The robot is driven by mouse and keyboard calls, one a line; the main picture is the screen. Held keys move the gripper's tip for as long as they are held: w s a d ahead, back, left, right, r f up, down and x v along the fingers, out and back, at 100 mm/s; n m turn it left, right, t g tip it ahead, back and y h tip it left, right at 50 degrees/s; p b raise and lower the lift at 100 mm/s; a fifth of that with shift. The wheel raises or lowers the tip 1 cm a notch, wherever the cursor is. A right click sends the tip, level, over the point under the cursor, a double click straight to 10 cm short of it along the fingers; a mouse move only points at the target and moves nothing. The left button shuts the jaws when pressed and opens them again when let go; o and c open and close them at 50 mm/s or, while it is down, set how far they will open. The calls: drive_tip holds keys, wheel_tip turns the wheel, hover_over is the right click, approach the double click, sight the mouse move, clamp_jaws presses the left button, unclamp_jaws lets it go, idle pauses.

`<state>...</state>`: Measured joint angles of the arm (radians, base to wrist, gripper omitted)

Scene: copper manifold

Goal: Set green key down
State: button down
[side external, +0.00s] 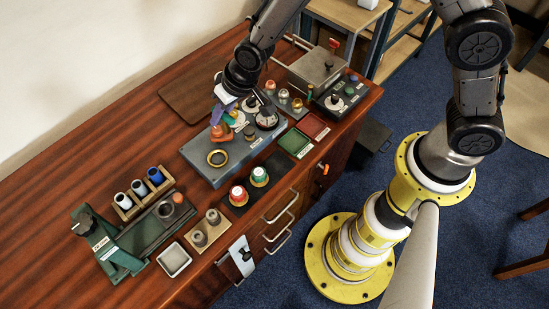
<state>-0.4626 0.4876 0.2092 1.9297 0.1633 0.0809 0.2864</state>
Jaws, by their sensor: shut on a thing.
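My gripper (224,107) is above the grey manifold block (212,168), towards its back left. Its fingers are shut on a small green piece, which I take to be the green key (216,116). The key is partly hidden by the fingers and is small in this view. It is close above or beside an orange fitting (222,132) on the block; I cannot tell whether they touch. A green pad (294,142) and a red pad (313,125) lie empty to the right of the block.
A brass ring (217,158) and a round gauge (266,118) are on the block. Red (238,195) and green (259,176) capped pieces stand in front. A black control box (342,96) is at right. Bare wooden desk (130,150) lies at left.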

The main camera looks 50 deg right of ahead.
drive_tip(key=s+d+r, duration=0.1)
drive_tip(key=s+d, duration=0.5)
drive_tip(key=s, duration=0.6)
drive_tip(key=s+d+r, duration=0.1)
drive_tip(key=s+d, duration=0.6)
drive_tip(key=s, duration=0.5)
drive_tip(key=shift+m, duration=0.3)
drive_tip(key=w+a+f, duration=0.2)
drive_tip(key=w+f, duration=0.1)
drive_tip(key=w, duration=0.1)
drive_tip(key=w+a+f, duration=0.2)
drive_tip(key=w+f, duration=0.1)
drive_tip(key=w, duration=0.1)
drive_tip(key=w+a+f, duration=0.2)
drive_tip(key=w, duration=0.2)
drive_tip(key=shift+a+f, duration=0.15)
drive_tip(key=shift+f, duration=0.25)
drive_tip(key=shift+w+a+f, duration=0.1)
drive_tip(key=shift+f, duration=1.65)
drive_tip(key=shift+f, duration=0.15)
drive_tip(key=c, duration=0.7)
unclamp_jaws()
